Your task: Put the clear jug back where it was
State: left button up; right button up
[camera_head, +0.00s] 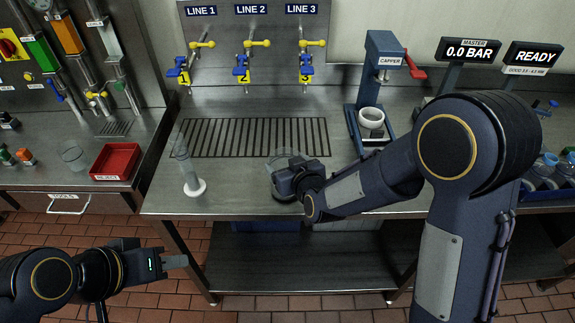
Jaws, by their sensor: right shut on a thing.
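The clear jug (281,159) is on or just above the steel table, near the front of the dark drain grate; I cannot tell if its base touches. My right gripper (289,176) is shut on it from the front and hides much of its body and handle. My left gripper (178,261) is empty, low in front of the table and over the brick floor. Its fingers are seen edge-on, so their gap cannot be made out.
A clear measuring cylinder (187,170) with a white base stands left of the jug. The drain grate (230,136) lies under three valve lines. A capper (372,85) with a white cup (371,118) stands right. A red reject tray (116,160) and clear beaker (73,156) are on the left counter.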

jog(key=shift+f, duration=0.2)
jog(key=shift+f, duration=0.15)
jog(key=o, duration=1.5)
jog(key=s+d+r+m+g, duration=0.2)
jog(key=s+d, duration=0.4)
jog(key=s, duration=0.3)
jog(key=s+d+r+m+g+h, duration=0.1)
jog(key=s+d+r+m+g, duration=0.1)
jog(key=s+d, duration=0.5)
jog(key=s+d+r+m+g, duration=0.2)
jog(key=s+d, duration=0.5)
jog(key=s, duration=0.6)
jog(key=shift+s+r+g+b, duration=0.2)
jog(key=shift+r+g+b, duration=0.25)
jog(key=shift+r, duration=0.25)
